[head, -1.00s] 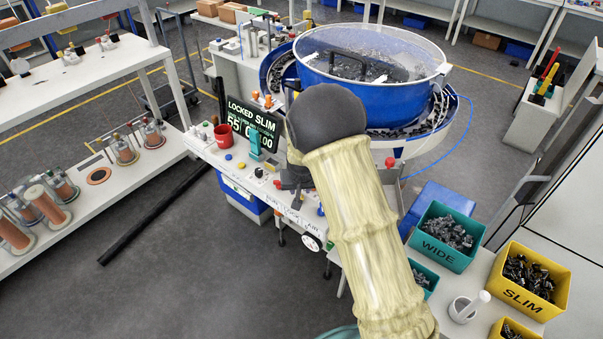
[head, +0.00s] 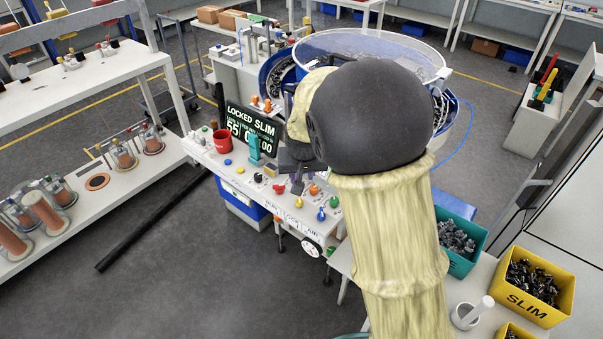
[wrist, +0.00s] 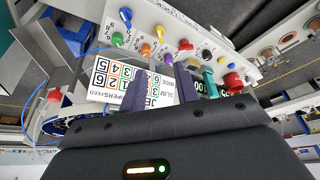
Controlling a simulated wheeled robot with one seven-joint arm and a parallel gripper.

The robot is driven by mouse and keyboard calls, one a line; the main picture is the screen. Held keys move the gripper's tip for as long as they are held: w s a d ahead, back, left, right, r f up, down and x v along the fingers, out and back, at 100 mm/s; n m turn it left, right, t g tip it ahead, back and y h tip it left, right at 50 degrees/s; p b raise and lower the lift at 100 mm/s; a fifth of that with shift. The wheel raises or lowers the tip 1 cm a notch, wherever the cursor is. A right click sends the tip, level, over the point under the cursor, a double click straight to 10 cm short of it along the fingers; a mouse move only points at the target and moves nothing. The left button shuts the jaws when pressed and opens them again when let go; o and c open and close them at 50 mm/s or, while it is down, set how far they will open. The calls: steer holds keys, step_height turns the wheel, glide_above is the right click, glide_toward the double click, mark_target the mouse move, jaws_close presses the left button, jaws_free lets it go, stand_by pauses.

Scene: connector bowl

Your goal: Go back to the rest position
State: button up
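My gripper (head: 298,183) is above the white control panel (head: 243,182) in the head view, partly hidden by my arm. In the wrist view its two dark purple fingers (wrist: 161,90) stand apart with nothing held between them. The panel's coloured knobs, among them a yellow one (head: 299,203) and a blue one (head: 321,214), show below and beside the gripper. The dark display (head: 252,130) at the panel's back reads LOCKED SLIM. The blue feeder bowl (head: 447,104) behind is mostly covered by my arm; its clear rim (head: 365,38) shows above it.
At right are a green bin (head: 463,240) and a yellow SLIM bin (head: 535,285) of parts, with a white mortar (head: 466,316) nearby. Left are shelves with copper spools (head: 42,210).

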stand_by(0.4)
steer(key=s+d+f+m+g, duration=0.1)
steer(key=s+d, duration=1.5)
steer(key=s, duration=0.4)
steer(key=shift+d+f+g, duration=0.15)
steer(key=shift+g, duration=0.25)
steer(key=shift+s, duration=0.1)
stand_by(0.7)
